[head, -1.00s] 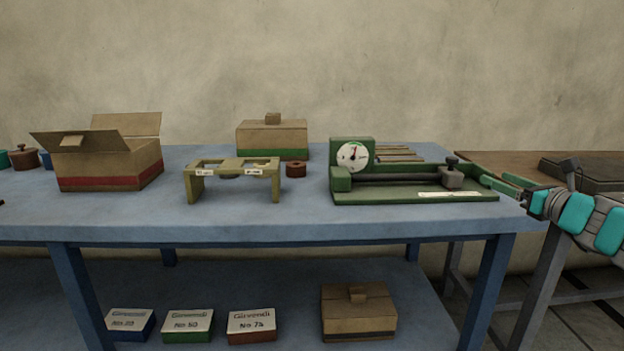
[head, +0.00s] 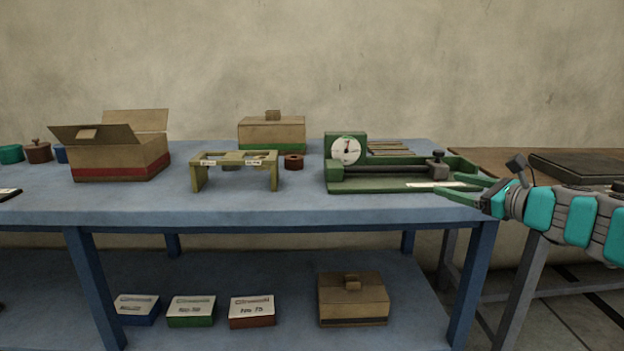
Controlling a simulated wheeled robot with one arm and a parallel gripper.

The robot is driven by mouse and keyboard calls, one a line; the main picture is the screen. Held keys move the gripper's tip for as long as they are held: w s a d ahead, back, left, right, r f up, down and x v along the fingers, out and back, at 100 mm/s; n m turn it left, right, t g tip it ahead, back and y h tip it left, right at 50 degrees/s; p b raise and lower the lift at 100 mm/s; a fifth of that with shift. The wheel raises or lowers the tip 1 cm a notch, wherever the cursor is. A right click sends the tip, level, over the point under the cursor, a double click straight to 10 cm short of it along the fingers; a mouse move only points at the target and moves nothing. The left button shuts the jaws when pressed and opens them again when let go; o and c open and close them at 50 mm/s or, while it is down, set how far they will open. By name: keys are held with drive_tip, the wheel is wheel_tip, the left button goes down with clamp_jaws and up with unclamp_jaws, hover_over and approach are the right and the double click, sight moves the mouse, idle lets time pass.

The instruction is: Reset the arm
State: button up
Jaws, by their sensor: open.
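My gripper (head: 447,187) reaches in from the right in the head view. Its two green fingers are apart and I see nothing between them. They overlap, in the picture, the right end of the green gauge device (head: 346,151) with its round white dial. I cannot tell whether the fingers touch it. My grey and teal arm stretches to the right edge of the view.
The blue table (head: 130,205) holds an open box with a red stripe (head: 112,163), a yellow stand (head: 200,176), a brown roll (head: 293,162) and a green-striped box (head: 270,133). The lower shelf holds small boxes (head: 190,312) and a brown carton (head: 352,301). A brown table (head: 490,160) stands right.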

drive_tip(key=s+a+f+n+g, duration=0.3)
drive_tip(key=s+a+f+n, duration=0.15)
drive_tip(key=a, duration=0.35)
drive_tip(key=s+a+f+n+g+y, duration=0.1)
drive_tip(key=s+a+f+n+g, duration=0.2)
drive_tip(key=s+a+n, duration=0.4)
drive_tip(key=s+a+f+n+g, duration=0.3)
drive_tip(key=s+a+f, duration=0.1)
drive_tip(key=a, duration=0.4)
drive_tip(key=s+a+f+n+g+h, duration=0.25)
drive_tip(key=s+f+n, duration=0.3)
drive_tip(key=s, duration=0.35)
drive_tip(key=s+d+f+n+g+h, duration=0.2)
drive_tip(key=s+d+f+n+h, duration=0.1)
drive_tip(key=s, duration=0.6)
drive_tip(key=s+d+f+n+g+h, duration=0.3)
drive_tip(key=s+d+f, duration=0.3)
drive_tip(key=s, duration=0.3)
drive_tip(key=shift+s+d+f+n, duration=0.2)
drive_tip(key=shift+d+n, duration=0.2)
drive_tip(key=shift+d, duration=0.25)
drive_tip(key=shift+w+h, duration=0.1)
drive_tip(key=shift+h, duration=0.15)
